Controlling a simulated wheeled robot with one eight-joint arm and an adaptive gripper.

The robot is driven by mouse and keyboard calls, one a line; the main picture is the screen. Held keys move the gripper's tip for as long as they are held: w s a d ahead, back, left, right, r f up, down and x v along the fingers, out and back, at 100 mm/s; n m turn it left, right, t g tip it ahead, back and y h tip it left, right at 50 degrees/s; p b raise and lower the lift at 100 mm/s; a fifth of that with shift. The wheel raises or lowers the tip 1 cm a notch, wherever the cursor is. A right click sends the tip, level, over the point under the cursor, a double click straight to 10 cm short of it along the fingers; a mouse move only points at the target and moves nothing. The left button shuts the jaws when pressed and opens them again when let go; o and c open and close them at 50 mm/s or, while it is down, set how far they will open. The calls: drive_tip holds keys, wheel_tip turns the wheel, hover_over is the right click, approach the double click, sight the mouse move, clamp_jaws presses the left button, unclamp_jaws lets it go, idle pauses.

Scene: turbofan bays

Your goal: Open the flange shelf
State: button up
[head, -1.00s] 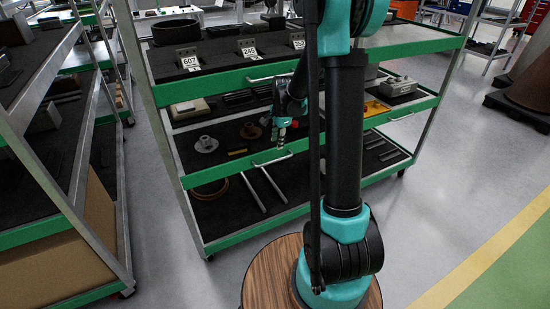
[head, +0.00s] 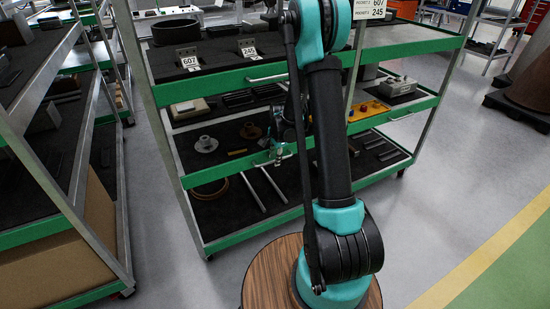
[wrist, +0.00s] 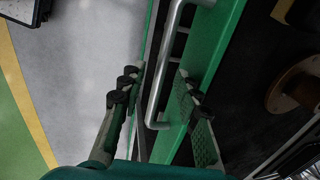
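The flange shelf (head: 212,174) is the middle tier of the green-edged rack, with a pale flange (head: 205,144) and a brown flange (head: 250,131) on its black mat. Its metal bar handle (wrist: 168,60) runs along the green front edge in the wrist view. My gripper (wrist: 157,86) is open, with one finger on each side of the handle's near end in the picture. I cannot tell whether either finger touches it. In the head view my gripper (head: 278,154) is at the shelf front, partly covering the handle.
The top shelf (head: 215,82) holds numbered blocks. The bottom shelf (head: 225,236) holds metal bars and a ring. Another rack (head: 65,155) stands close on the left. Clear grey floor (head: 440,170) lies to the right.

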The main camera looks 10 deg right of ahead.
clamp_jaws()
idle(0.5)
